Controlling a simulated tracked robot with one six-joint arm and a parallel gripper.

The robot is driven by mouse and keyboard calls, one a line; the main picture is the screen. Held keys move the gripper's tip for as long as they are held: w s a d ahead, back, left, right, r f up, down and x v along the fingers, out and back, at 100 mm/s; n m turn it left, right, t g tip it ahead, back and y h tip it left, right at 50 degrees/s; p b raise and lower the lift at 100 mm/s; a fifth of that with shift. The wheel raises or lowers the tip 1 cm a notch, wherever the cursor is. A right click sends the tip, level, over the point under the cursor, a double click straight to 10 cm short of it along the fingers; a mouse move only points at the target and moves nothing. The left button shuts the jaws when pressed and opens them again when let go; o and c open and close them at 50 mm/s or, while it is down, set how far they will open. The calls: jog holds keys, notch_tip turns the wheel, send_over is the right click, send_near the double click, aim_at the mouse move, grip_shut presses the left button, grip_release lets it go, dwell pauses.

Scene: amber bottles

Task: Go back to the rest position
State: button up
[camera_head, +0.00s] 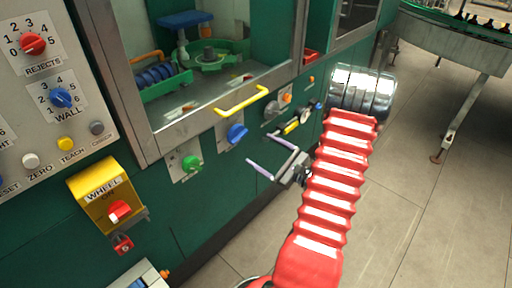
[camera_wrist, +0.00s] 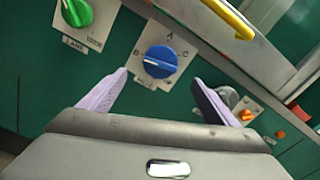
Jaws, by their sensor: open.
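My gripper (camera_head: 261,150) is in the middle of the head view, in front of the green machine panel. Its two lavender fingers are spread apart, with nothing between them. In the wrist view my gripper (camera_wrist: 160,76) is also open, and its fingers point at the panel. A blue rotary knob (camera_wrist: 159,61) shows between and just beyond the fingertips there. The fingers look apart from the knob, though the exact gap is hard to tell. The same blue knob (camera_head: 236,133) is above and left of the fingers in the head view. My red-sleeved arm covers part of the panel's right side.
A yellow handle (camera_head: 242,100) juts from the window frame above. A green knob (camera_head: 192,163) is left of the blue one. The yellow WHEEL box (camera_head: 103,201) stands out at lower left. A round conveyor table (camera_head: 458,42) is at upper right. Open tiled floor (camera_head: 410,160) lies on the right.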

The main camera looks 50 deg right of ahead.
jog(key=shift+s, duration=0.45)
dwell(0.3)
